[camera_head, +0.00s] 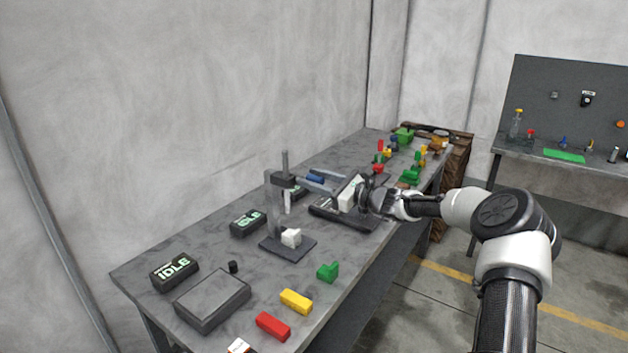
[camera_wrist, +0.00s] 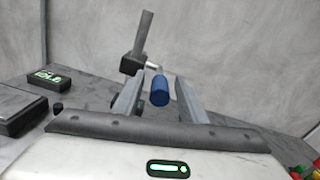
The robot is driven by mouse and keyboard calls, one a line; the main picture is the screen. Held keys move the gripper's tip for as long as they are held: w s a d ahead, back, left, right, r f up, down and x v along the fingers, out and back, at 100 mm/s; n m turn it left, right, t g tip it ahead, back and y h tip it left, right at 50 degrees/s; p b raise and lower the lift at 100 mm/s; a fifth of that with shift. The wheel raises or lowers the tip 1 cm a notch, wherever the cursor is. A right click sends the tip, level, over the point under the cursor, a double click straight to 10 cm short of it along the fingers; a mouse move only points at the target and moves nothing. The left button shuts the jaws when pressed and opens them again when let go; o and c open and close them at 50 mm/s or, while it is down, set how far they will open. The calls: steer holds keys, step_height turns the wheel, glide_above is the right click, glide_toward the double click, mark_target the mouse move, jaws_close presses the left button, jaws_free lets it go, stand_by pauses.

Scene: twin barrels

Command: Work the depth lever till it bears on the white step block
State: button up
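The depth gauge stand (camera_head: 273,208) is on the table in the head view, with a dark head, an upright rod and a pale plunger. The white step block (camera_head: 291,237) sits on its base plate, and the plunger tip appears to be above it with a gap. The blue lever grip (camera_head: 317,179) shows on the head's right; it also shows in the wrist view (camera_wrist: 160,90). My gripper (camera_head: 306,178) is open, with its two grey fingers on either side of the grip. In the wrist view gaps show between grip and fingers. The step block is hidden there.
Dark boxes reading IDLE (camera_head: 175,271) (camera_head: 248,222) stand to the left. A dark flat box (camera_head: 212,301), a yellow block (camera_head: 296,301), a red block (camera_head: 273,326) and a green block (camera_head: 328,272) lie toward the front. Several coloured blocks are at the far end.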

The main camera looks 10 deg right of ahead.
jaws_close()
steer(key=shift+f, duration=0.1)
